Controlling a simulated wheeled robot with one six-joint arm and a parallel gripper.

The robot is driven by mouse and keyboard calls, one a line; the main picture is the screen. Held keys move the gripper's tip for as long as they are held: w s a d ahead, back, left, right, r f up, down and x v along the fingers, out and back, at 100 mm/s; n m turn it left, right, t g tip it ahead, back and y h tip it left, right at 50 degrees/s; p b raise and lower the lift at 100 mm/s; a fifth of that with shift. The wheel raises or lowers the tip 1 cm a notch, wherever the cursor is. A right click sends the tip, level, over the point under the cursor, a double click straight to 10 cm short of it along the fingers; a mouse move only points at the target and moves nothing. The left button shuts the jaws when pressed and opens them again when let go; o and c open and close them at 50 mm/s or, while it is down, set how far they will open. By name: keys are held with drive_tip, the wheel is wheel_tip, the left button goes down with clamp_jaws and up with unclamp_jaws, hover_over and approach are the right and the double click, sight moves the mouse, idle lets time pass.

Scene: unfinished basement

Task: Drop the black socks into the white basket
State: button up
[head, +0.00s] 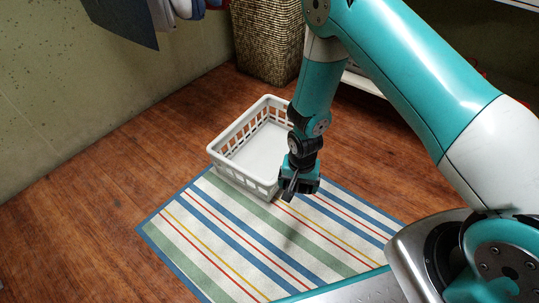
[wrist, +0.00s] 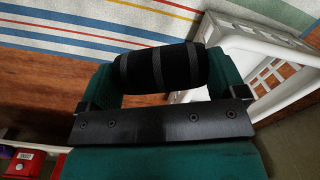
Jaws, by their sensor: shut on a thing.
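The black socks (wrist: 162,68), a rolled dark bundle with grey bands, are between the jaws of my gripper (wrist: 160,75) in the wrist view. In the head view my gripper (head: 291,191) is shut and hangs just beside the near right corner of the white basket (head: 246,181). The socks are hard to make out there, as a small dark shape at the fingertips. The basket stands upright with slotted walls, and its visible floor looks empty. Part of the basket also shows at the right in the wrist view (wrist: 262,48).
A striped rug (head: 240,243) lies on the wooden floor in front of the basket, which stands at its far edge. A woven hamper (head: 267,40) stands behind. Hanging clothes (head: 178,8) are at the upper left. A red box (wrist: 24,163) shows at the wrist view's lower left.

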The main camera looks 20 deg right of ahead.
drive_tip(key=shift+s+a+f, duration=0.1)
drive_tip(key=shift+a+f, duration=0.05)
drive_tip(key=shift+f, duration=0.2)
